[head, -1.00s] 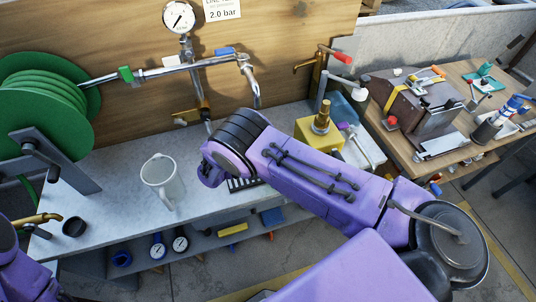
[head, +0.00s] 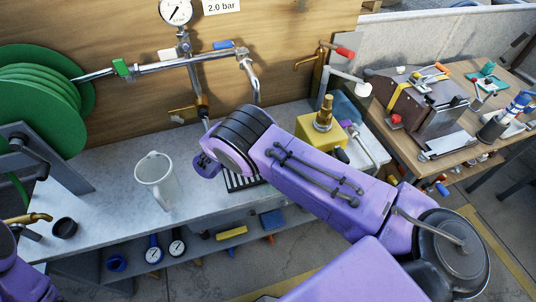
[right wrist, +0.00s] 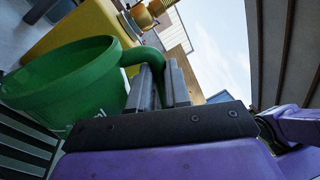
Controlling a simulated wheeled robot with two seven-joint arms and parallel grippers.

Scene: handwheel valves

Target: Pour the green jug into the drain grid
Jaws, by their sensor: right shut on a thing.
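The green jug (right wrist: 75,82) shows in the right wrist view, with its open rim in sight and its handle towards my gripper. My right gripper (right wrist: 162,85) is shut on the jug's handle. In the head view my right forearm hides the jug and this gripper. The drain grid (head: 240,184), dark and slatted, shows partly beside the wrist in the head view. Its slats (right wrist: 20,146) also show below the jug at the lower left of the right wrist view. I cannot tell how far the jug is tilted, and no liquid is visible. My left gripper is out of view.
A white jug (head: 157,180) stands on the grey bench left of the grid. A dark cup (head: 65,228) is further left, below the green hose reel (head: 40,90). A yellow block (head: 318,132) with a brass fitting stands behind my forearm. Pipes run along the back board.

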